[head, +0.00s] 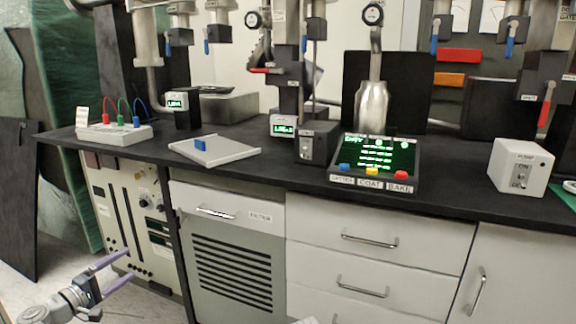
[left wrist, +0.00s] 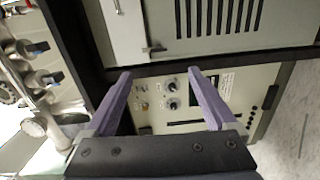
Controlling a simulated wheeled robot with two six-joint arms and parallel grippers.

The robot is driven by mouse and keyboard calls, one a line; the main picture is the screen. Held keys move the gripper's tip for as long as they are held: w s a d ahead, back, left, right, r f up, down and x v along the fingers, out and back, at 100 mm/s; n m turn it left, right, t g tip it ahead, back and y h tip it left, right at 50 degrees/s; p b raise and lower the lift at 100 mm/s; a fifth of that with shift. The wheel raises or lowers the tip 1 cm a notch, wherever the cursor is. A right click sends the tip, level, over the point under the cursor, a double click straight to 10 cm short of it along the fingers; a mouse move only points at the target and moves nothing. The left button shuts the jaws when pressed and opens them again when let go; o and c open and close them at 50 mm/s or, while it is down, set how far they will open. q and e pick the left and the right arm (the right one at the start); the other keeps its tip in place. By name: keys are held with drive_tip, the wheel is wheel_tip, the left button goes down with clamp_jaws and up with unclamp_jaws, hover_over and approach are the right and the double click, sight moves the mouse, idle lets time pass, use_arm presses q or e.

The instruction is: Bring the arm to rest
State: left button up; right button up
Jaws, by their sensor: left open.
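My left gripper (head: 118,273) is at the lower left of the head view, with two purple fingers spread apart. It is open and empty, in the air in front of the beige control panel under the bench. In the left wrist view the same gripper (left wrist: 163,95) shows its two fingers apart, with the panel's knobs (left wrist: 172,95) behind the gap. I see no object between the fingers. My right gripper is not in view.
A black benchtop (head: 260,178) crosses the view, above a grey vented cabinet (head: 235,268) and white drawers (head: 375,250). It carries a control screen (head: 375,155), a pump box (head: 520,168) and a metal flask (head: 372,105). Floor (head: 60,265) shows at the left.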

use_arm(q)
drive_tip(key=s+d+r+m+g+p, duration=0.1)
drive_tip(key=d+r+m+g+p, duration=0.25)
drive_tip(key=d+p, duration=0.45)
drive_tip(key=s+d+r+m+g+h+p, duration=0.15)
drive_tip(key=d+g+p, duration=0.25)
drive_tip(key=d+p, duration=0.5)
drive_tip(key=s+d+r+m+g+p, duration=0.2)
drive_tip(key=d+r+m+g+p, duration=0.25)
drive_tip(key=d, duration=0.65)
drive_tip(key=s+d+r+m+g+y+p, duration=0.2)
drive_tip(key=s+d+r+y+p, duration=0.3)
drive_tip(key=p, duration=0.8)
drive_tip(key=s+d+r+m+g+y+p, duration=0.2)
drive_tip(key=s+d+r+m+y+p, duration=0.3)
drive_tip(key=s+r+p, duration=0.5)
wheel_tip(320, 180, up, 2)
drive_tip(key=p, duration=0.3)
drive_tip(key=shift+s+d+r, duration=0.15)
drive_tip(key=shift+s, duration=0.1)
